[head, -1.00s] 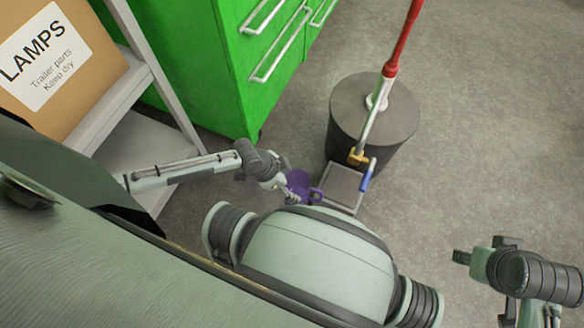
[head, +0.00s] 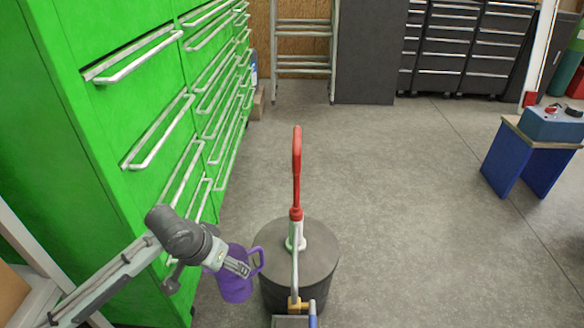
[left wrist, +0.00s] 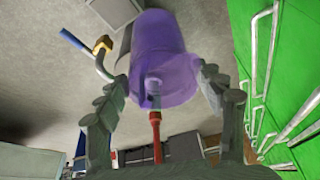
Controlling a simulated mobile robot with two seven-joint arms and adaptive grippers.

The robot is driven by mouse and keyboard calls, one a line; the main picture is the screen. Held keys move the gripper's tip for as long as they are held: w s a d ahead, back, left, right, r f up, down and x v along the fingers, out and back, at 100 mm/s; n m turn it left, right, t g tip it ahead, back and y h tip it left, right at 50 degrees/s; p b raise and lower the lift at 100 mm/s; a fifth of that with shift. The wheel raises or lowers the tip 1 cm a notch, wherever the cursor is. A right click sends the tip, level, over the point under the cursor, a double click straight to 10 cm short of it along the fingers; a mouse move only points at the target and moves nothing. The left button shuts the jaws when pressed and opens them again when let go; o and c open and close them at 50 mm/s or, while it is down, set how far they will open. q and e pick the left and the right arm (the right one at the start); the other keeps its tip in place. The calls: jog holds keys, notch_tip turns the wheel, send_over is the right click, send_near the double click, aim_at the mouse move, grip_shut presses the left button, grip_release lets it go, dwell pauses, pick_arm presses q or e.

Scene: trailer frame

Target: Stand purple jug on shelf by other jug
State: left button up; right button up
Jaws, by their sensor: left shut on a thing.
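The purple jug (head: 235,290) is in my left gripper (head: 237,267), low in the head view, left of a dark round drum. Its handle loop points right, towards the drum. In the left wrist view the jug (left wrist: 165,45) sits between the two fingers of the left gripper (left wrist: 163,88), which are shut on it. A pale shelf frame (head: 40,262) shows at the lower left, mostly cut off. The other jug is not in view. My right gripper is not in view.
A green drawer cabinet (head: 80,130) with projecting handles stands close beside my left arm. A blue-legged bench (head: 520,155) stands at right. The middle floor is clear.

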pick_arm(q)
jog(key=a+r+n, duration=0.1)
jog(key=r+n, duration=0.1)
jog(key=r, duration=0.6)
jog(key=s+a+r+n+y, duration=0.1)
jog(key=a+r+n, duration=0.1)
jog(key=r, duration=0.6)
jog(key=shift+a+r+y+p, duration=0.25)
jog(key=shift+r+y+p, duration=0.05)
jog(key=shift+p, duration=0.15)
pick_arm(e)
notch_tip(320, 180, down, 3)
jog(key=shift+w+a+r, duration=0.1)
